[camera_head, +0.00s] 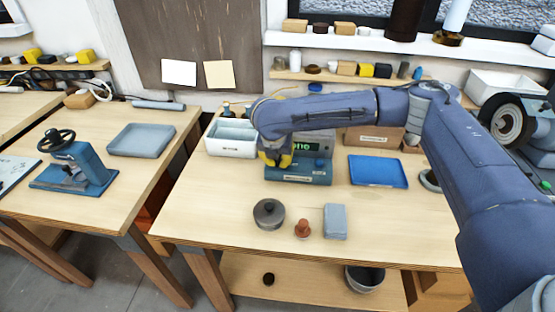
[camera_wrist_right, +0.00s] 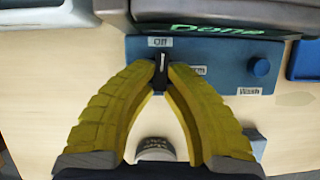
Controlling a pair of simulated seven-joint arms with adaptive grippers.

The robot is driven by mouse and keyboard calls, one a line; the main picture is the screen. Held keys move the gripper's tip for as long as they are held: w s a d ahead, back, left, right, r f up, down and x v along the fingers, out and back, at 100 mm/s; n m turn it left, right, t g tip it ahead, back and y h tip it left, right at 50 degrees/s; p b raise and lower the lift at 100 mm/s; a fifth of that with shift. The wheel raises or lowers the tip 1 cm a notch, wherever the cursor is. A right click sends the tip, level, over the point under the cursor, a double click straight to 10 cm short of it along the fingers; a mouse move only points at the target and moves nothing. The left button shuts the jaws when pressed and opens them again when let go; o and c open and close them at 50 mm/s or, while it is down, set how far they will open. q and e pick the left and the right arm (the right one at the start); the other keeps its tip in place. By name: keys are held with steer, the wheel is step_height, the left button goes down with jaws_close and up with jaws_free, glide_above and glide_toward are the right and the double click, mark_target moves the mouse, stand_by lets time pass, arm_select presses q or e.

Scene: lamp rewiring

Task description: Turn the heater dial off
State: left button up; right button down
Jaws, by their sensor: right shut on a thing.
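The heater (camera_head: 299,174) is a blue box on the middle table, with a panel behind it that shows green text; in the right wrist view that text reads "Done". The heater dial (camera_wrist_right: 160,73) is a small black knob on the blue face, its white mark pointing up at the "Off" label (camera_wrist_right: 159,42). Another label beside it is partly hidden by a finger. My right gripper (camera_wrist_right: 161,78), with yellow fingers, is shut on the dial. It also shows in the head view (camera_head: 275,157), where it hides the dial. My left gripper is in neither view.
A blue knob (camera_wrist_right: 260,66) sits on the heater's right side, above a "Wash" label. A blue tray (camera_head: 378,171) lies right of the heater, a white bin (camera_head: 231,150) left. A round grey tin (camera_head: 269,214), a reddish-brown piece (camera_head: 302,229) and a grey block (camera_head: 335,221) stand in front.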

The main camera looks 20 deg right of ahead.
steer(key=shift+s+f+n, duration=0.1)
steer(key=shift+n, duration=0.5)
steer(key=c, duration=1.7)
jaws_free()
steer(key=v, duration=1.2)
steer(key=shift+d, duration=0.25)
steer(key=shift+y, duration=0.3)
